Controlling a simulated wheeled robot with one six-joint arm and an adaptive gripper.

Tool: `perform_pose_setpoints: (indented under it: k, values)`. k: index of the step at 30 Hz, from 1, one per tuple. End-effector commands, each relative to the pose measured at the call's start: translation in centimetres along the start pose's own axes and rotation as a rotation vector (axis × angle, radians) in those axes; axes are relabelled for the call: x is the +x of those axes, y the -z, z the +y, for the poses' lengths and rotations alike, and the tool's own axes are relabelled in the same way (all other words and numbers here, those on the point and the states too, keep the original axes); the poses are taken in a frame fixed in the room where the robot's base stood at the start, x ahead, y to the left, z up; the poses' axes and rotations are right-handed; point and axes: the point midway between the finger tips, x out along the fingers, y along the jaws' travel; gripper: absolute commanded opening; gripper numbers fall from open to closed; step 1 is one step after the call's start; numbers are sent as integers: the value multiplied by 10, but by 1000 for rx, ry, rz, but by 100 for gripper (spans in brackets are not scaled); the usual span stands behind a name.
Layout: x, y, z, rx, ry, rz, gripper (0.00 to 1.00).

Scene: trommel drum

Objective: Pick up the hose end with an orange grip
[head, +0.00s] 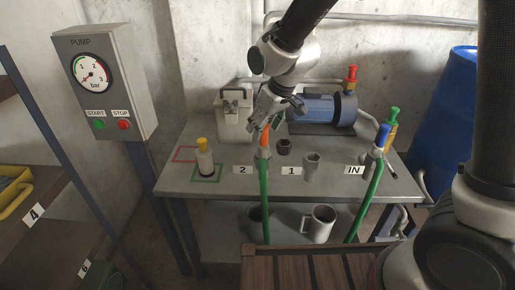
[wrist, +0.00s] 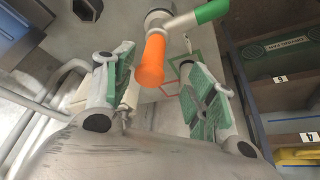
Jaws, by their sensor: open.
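The hose end with an orange grip (head: 264,137) stands upright at the position labelled 2 on the grey bench, with its green hose (head: 264,200) hanging down over the front edge. In the wrist view the orange grip (wrist: 151,62) shows between the two fingers, with its metal fitting and a piece of green hose above it. My gripper (head: 268,118) is open just above and around the orange grip in the head view. Its green-padded fingers (wrist: 165,88) stand apart on either side of the grip, and I see no contact.
A blue pump (head: 318,108) stands behind on the bench (head: 230,187). A hose end with a blue grip (head: 382,136) is at IN. A yellow-capped bottle (head: 204,158) stands left. A pump gauge box (head: 104,84) stands far left.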

Motion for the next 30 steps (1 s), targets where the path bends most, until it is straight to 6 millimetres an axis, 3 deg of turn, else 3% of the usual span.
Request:
perform_pose_setpoints:
  k: [12,21,23,30]
  values:
    - [59,-2,8,1,0,-5,56]
    - [66,-2,8,0,0,-3,56]
    - [66,-2,8,0,0,-3,49]
    - [66,-2,8,0,0,-3,5]
